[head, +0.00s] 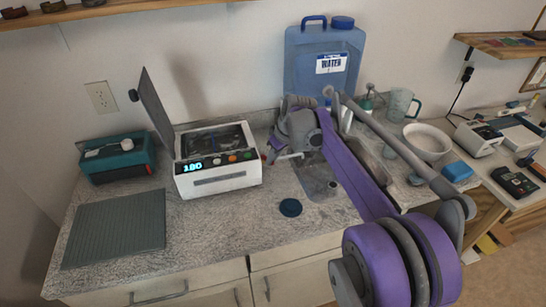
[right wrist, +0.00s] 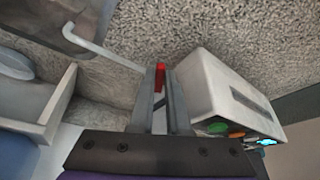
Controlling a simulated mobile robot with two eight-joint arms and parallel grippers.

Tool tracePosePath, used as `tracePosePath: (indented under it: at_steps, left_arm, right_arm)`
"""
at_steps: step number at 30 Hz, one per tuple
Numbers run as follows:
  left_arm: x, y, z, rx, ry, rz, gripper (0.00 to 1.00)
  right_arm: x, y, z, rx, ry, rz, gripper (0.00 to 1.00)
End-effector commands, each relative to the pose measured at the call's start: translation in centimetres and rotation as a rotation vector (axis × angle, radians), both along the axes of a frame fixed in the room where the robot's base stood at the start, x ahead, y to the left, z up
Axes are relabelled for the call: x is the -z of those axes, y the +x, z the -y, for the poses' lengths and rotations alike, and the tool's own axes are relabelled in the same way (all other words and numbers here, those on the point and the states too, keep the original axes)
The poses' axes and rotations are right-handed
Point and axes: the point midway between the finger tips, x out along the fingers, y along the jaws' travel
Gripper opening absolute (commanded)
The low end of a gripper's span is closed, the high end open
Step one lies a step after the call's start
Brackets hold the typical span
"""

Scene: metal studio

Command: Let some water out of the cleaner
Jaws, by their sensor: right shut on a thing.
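The white cleaner (head: 217,184) stands on the counter with its dark lid (head: 158,117) raised, and its display reads what looks like 180. It also shows in the right wrist view (right wrist: 222,88), at the right. My right gripper (head: 272,153) is at the cleaner's right side. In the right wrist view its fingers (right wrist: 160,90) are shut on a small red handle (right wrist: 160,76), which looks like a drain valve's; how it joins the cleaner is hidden. A pale bent pipe (right wrist: 105,47) shows left of the fingers. My left gripper is not in view.
A blue water jug (head: 300,65) stands behind. A dark blue cap (head: 290,207) lies on the front counter. A teal box (head: 115,160) and a grey mat (head: 115,228) are at left.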

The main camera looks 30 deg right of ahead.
Motion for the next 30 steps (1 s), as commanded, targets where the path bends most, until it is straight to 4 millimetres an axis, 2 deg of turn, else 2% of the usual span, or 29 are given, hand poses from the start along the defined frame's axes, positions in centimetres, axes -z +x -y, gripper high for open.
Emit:
tracePosePath:
  at_steps: [15, 27, 28, 30]
  left_arm:
    - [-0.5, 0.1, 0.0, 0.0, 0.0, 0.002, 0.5]
    - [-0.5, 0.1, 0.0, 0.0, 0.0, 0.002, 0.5]
    - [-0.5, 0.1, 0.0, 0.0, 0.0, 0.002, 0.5]
    - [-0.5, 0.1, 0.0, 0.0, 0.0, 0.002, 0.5]
  right_arm:
    - [0.0, -0.2, -1.8, 0.365, -0.002, -0.001, 0.0]
    - [0.0, -0.2, -1.8, 0.394, 0.0, 0.0, 0.0]
    - [0.0, -0.2, -1.8, 0.394, 0.0, 0.0, 0.2]
    - [0.0, -0.2, -1.8, 0.394, 0.0, 0.0, 0.32]
